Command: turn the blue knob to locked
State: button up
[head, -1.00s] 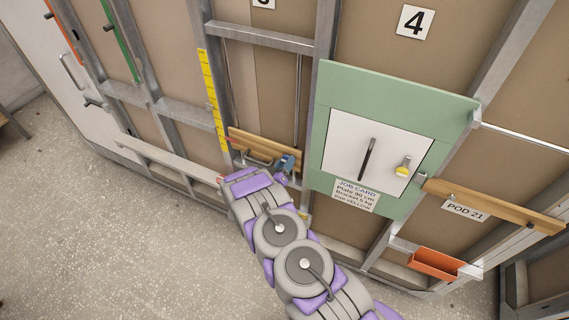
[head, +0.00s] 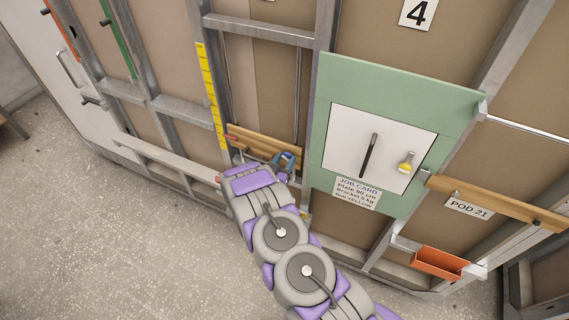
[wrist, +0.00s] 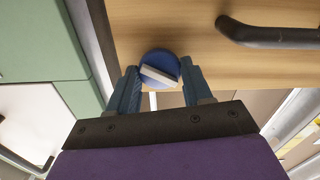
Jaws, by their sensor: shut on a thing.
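The blue knob (wrist: 152,61) is a round disc with a pale bar across its face, set at the edge of a wooden board (wrist: 205,58) in the wrist view. The bar lies slightly tilted from horizontal in that view. My gripper (wrist: 160,78) has its two blue-grey fingers on either side of the knob and is shut on it. In the head view my gripper (head: 287,162) is at the right end of the wooden board (head: 250,137), low on the wall. The knob cannot be told from the fingers there. No locked mark can be made out.
A dark bar handle (wrist: 268,34) sits on the board beside the knob. Right of my gripper is a green panel (head: 335,85) with a white door, a black handle (head: 368,155) and a yellow knob (head: 406,162). An orange bin (head: 437,263) is low right. The floor at left is clear.

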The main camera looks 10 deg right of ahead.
jog(key=m+b, duration=0.3)
jog(key=m, duration=0.1)
jog(key=shift+w+a+m, duration=0.1)
jog(key=shift+m, duration=0.3)
jog(key=shift+f+m+b, duration=0.1)
jog(key=shift+m+b, duration=0.8)
jog(key=shift+b, duration=0.15)
jog(key=m+b, duration=0.5)
jog(key=shift+b, duration=0.4)
jog(key=shift+r+m, duration=0.2)
jog(key=shift+m, duration=0.1)
jog(key=o, duration=1)
jog(key=shift+f, duration=0.1)
jog(key=shift+o, duration=0.2)
jog(key=p+v, duration=0.2)
jog(key=v, duration=1.5)
jog(key=shift+s, duration=0.2)
jog(key=shift+a, duration=0.1)
